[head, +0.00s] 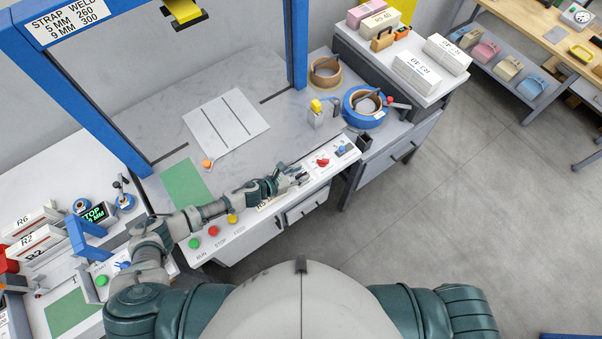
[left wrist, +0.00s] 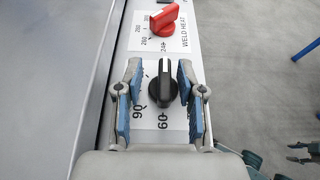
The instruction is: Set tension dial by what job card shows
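A black dial knob (left wrist: 163,90) sits between the fingers of my open left gripper (left wrist: 160,95), with a gap on each side. Its raised grip points up in the left wrist view. Scale numbers 90 and 60 show on its white plate; other marks are hidden by the fingers. In the head view my left gripper (head: 291,178) is over the front control panel. A red dial (left wrist: 165,20), labelled WELD HEAT, lies beyond it; it also shows in the head view (head: 323,161). My right gripper (left wrist: 303,151) shows small at the wrist view's lower right, fingers seemingly apart. I cannot identify the job card.
A sign (head: 67,20) on the blue frame reads STRAP WELD, 5 MM 260, 9 MM 300. A small display (head: 93,213) reads STOP with a MM line. Green, red and yellow buttons (head: 213,231) line the panel. Tape rolls (head: 364,104) stand at the right.

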